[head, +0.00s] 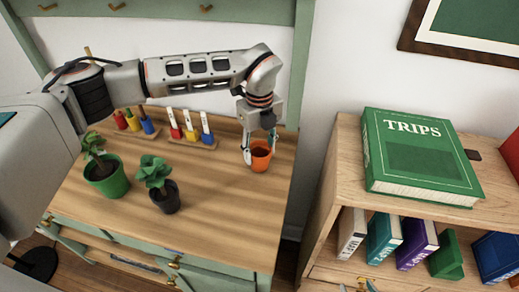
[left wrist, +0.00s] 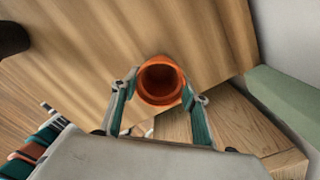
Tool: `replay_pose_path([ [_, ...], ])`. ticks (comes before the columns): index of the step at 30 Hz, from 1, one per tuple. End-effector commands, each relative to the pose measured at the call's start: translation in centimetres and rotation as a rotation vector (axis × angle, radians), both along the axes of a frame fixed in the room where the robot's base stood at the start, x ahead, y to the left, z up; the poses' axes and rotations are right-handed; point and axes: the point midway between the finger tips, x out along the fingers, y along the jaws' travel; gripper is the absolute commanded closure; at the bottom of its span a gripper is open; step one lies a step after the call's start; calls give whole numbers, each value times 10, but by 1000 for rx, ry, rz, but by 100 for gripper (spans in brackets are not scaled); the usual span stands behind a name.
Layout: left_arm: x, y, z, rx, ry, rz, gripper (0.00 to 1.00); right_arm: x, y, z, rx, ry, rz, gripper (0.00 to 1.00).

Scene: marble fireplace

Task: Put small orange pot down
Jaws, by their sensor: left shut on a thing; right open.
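The small orange pot (head: 261,160) is a round pot with a dark inside, upright near the right side of the wooden cabinet top (head: 225,215). My left gripper (head: 258,152) reaches down from above and is shut on it, one finger on each side. The left wrist view shows the pot's open rim (left wrist: 161,74) between the fingertips (left wrist: 160,92). I cannot tell whether its base touches the wood or hangs just above it. My right gripper is not in view.
A green pot plant (head: 106,180) and a dark pot plant (head: 160,188) stand to the left. Coloured pegs in holders (head: 190,133) stand behind. A shelf unit with a green TRIPS book (head: 415,155) is at right, across a gap. The front right cabinet top is clear.

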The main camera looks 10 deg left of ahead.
Motion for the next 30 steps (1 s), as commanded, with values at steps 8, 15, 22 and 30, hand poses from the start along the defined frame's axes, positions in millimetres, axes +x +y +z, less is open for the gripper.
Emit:
replay_pose_path([
  [8, 0, 0, -3, 1, 1, 0, 39, 0, 0, 0, 1, 0, 0, 56],
  [15, 0, 0, -3, 1, 1, 0, 39, -5, 1, -2, 2, 9, 0, 56],
  [22, 1, 0, 22, 1, -4, 0, 39, -8, 2, -1, 3, 13, 2, 56],
  [30, 1, 0, 63, 1, -3, 0, 39, -6, 3, 3, 9, 9, 1, 56],
])
